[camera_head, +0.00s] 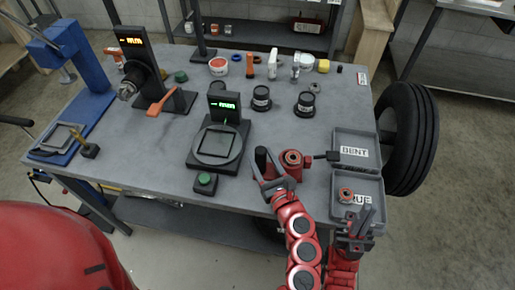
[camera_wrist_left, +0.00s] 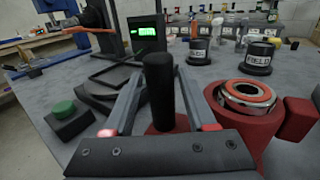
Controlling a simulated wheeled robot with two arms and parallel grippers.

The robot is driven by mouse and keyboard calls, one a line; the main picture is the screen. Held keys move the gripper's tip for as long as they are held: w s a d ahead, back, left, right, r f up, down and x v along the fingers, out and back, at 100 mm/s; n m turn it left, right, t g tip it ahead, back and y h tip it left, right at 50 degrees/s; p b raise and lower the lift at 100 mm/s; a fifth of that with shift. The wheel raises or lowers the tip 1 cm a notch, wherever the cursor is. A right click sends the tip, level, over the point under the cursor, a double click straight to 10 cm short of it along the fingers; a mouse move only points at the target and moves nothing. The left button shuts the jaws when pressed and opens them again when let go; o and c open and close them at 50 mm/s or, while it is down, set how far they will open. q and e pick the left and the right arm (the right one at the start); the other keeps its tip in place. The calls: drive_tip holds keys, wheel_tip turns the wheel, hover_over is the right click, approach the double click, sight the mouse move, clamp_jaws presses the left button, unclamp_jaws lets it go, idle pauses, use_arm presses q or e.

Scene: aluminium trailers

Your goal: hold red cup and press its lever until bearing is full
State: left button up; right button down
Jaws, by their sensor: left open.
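The red cup (camera_head: 292,168) stands on the table near its front edge, with a ring-shaped bearing (camera_wrist_left: 247,94) in its top. A black upright handle (camera_wrist_left: 160,85) rises from a red base beside the cup. A lever with a black end (camera_head: 327,156) sticks out to the right of the cup. My left gripper (camera_head: 264,162) is open, one finger on each side of the black handle; in the wrist view gaps show between fingers and handle. My right gripper (camera_head: 359,216) is over the front grey tray; whether its jaws are apart is unclear.
A tray marked BENT (camera_head: 354,142) and a front tray (camera_head: 371,186) holding an orange-ringed bearing (camera_head: 345,195) lie at right. A display stand with green digits (camera_head: 224,104), a green button (camera_head: 205,180) and two black pots (camera_head: 261,98) stand left of and behind the cup.

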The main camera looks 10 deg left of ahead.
use_arm(q)
drive_tip(key=shift+x, duration=2.1)
clamp_jaws()
idle(0.7)
